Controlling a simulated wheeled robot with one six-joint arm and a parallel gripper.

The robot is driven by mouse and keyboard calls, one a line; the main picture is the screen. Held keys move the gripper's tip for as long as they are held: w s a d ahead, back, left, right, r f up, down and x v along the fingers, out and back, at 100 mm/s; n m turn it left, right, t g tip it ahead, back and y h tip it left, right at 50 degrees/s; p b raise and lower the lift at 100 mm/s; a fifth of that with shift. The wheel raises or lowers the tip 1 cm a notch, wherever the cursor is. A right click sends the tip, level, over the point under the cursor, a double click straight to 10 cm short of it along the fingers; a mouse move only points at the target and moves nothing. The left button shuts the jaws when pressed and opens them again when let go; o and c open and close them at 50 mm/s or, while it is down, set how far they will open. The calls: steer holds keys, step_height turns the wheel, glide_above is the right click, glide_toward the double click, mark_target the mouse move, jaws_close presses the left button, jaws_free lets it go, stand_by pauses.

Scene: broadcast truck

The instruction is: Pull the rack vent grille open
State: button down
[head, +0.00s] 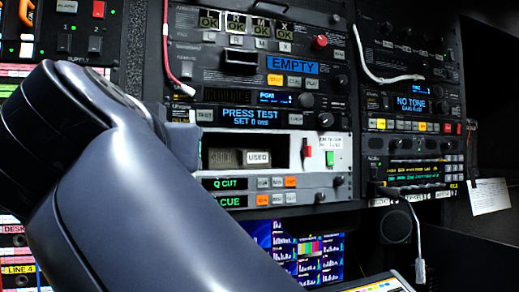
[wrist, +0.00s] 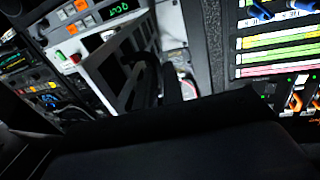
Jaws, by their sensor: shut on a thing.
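The vent grille (wrist: 101,72) shows in the wrist view as a pale-framed panel with dark slots, left of the picture's middle. It sits at an angle to the rack face around it. My gripper (wrist: 158,80) is shut on the grille near its right side; the dark fingers hide the exact contact. In the head view my arm covers the left part of the rack, and I cannot make out the grille or the fingertips there.
In the head view, rack units with an EMPTY display (head: 292,65) and a white-faced unit with a USED slot (head: 335,150) stand right of my arm. A white cable (head: 375,70) loops at upper right. A screen (head: 310,258) is below. Colored label strips (wrist: 275,42) flank the wrist view's right.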

steer(key=shift+a, duration=0.15)
steer(key=c, duration=1.6)
jaws_free()
steer(key=shift+w, duration=0.1)
steer(key=shift+o, duration=0.2)
